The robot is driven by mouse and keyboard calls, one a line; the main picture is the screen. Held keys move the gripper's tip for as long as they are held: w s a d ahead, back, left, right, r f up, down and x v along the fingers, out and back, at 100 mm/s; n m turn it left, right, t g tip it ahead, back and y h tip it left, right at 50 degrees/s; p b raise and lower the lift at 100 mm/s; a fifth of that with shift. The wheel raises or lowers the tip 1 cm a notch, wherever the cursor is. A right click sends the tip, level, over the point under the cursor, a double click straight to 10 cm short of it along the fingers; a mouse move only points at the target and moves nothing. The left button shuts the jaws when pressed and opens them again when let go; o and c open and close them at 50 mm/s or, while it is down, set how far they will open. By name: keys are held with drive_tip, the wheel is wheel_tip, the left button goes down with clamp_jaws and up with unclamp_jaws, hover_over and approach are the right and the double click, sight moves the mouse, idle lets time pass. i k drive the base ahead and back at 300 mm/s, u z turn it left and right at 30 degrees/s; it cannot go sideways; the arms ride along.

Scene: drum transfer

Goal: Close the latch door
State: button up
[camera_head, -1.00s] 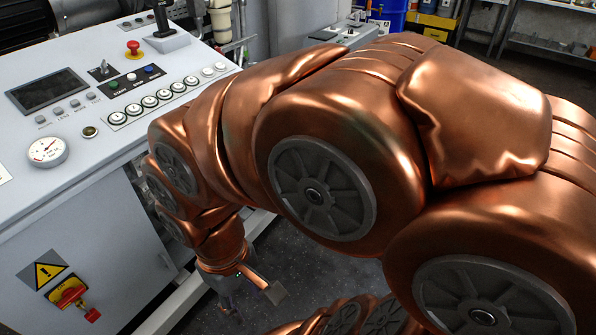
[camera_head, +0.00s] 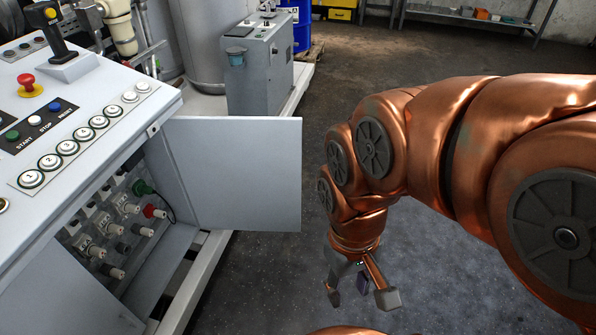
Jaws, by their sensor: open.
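The latch door (camera_head: 236,172) is a flat grey panel on the right side of the control cabinet (camera_head: 150,108). It stands swung open, sticking out to the right from its hinge side. Behind its opening, plugs and sockets (camera_head: 112,228) show inside the cabinet. My gripper (camera_head: 360,297) hangs below my copper arm, to the right of the door and lower in the picture. Its fingers are spread and empty, apart from the door in the picture. The door's far face is hidden.
The sloping panel top carries a red emergency button (camera_head: 28,84), a joystick (camera_head: 52,30) and a row of numbered buttons (camera_head: 78,143). A grey box unit (camera_head: 258,68) stands behind the door. The dark floor (camera_head: 330,75) right of the door is clear.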

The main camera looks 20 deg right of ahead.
sight(237, 173)
drive_tip(key=z, duration=0.95)
drive_tip(key=i, duration=3.9)
drive_tip(key=u, duration=3.3)
